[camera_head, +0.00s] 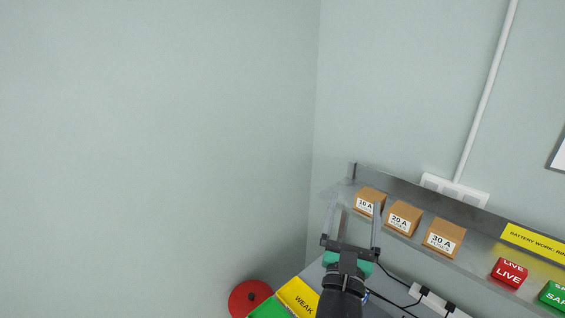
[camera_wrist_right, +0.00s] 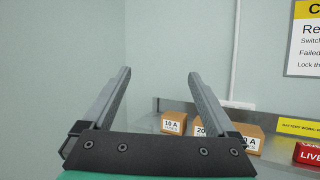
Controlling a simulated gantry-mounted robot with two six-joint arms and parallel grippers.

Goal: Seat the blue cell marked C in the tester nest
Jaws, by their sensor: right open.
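My right gripper (camera_head: 354,222) is raised in front of the shelf in the head view, with its fingers pointing up and away. In the right wrist view its two fingers (camera_wrist_right: 160,85) stand wide apart with nothing between them but wall and shelf. The blue cell marked C and the tester nest do not show in either view. My left gripper is not in view.
A grey shelf (camera_head: 470,262) holds boxes marked 10 A (camera_head: 368,201), 20 A (camera_head: 404,218) and 30 A (camera_head: 444,239). A red LIVE block (camera_head: 509,272) stands further right. A yellow WEAK tray (camera_head: 298,297) and a red disc (camera_head: 250,299) lie low. The left is bare wall.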

